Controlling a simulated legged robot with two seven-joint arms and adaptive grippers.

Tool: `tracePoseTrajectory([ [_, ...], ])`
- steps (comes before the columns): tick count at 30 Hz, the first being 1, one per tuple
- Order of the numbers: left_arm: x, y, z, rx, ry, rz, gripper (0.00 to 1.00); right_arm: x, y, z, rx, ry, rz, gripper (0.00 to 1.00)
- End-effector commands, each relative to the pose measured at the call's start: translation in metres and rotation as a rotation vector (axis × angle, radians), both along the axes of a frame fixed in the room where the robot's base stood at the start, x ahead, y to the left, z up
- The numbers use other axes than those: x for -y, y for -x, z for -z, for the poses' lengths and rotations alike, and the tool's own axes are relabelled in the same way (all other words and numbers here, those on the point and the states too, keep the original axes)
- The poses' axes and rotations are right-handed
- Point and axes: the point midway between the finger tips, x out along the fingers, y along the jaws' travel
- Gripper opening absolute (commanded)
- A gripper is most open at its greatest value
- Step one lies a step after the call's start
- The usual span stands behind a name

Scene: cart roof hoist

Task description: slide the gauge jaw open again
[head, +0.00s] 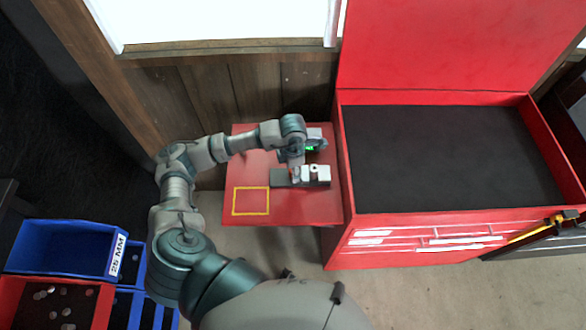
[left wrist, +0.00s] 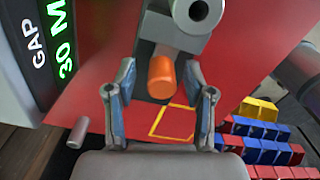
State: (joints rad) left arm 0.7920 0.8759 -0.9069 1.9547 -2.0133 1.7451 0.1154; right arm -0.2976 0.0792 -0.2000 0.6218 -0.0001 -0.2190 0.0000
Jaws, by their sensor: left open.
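The gauge (head: 282,178) lies on a red side shelf (head: 310,212); it has a grey bar and white blocks. In the left wrist view, a grey gauge block (left wrist: 166,30) has a round-holed part on it and an orange-capped peg (left wrist: 161,78) sticking toward me. My left gripper (left wrist: 159,70) is open, with a finger on each side of the orange peg and visible gaps. My right gripper is out of view.
A yellow square outline (head: 251,201) marks the shelf's front left. A red tool chest (head: 440,215) stands right of the shelf. Blue bins (head: 65,250) and a red bin of discs (head: 92,310) are lower left. A small grey cylinder (left wrist: 78,132) shows in the left wrist view.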

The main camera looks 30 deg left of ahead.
Motion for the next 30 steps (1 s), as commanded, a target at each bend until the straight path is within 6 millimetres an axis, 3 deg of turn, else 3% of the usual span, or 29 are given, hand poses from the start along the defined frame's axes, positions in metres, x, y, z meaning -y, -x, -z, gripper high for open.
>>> tracePoseTrajectory([
  [7, 0.0, 0.0, 0.001, 0.0, 0.0, 0.0, 0.51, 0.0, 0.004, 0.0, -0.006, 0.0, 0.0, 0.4],
  [13, 0.0, 0.0, 0.001, 0.0, 0.0, 0.0, 0.01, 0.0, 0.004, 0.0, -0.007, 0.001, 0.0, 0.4],
  [30, -0.015, 0.008, 0.0, 0.001, -0.001, -0.002, 0.0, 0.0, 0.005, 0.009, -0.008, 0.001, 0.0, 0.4],
])
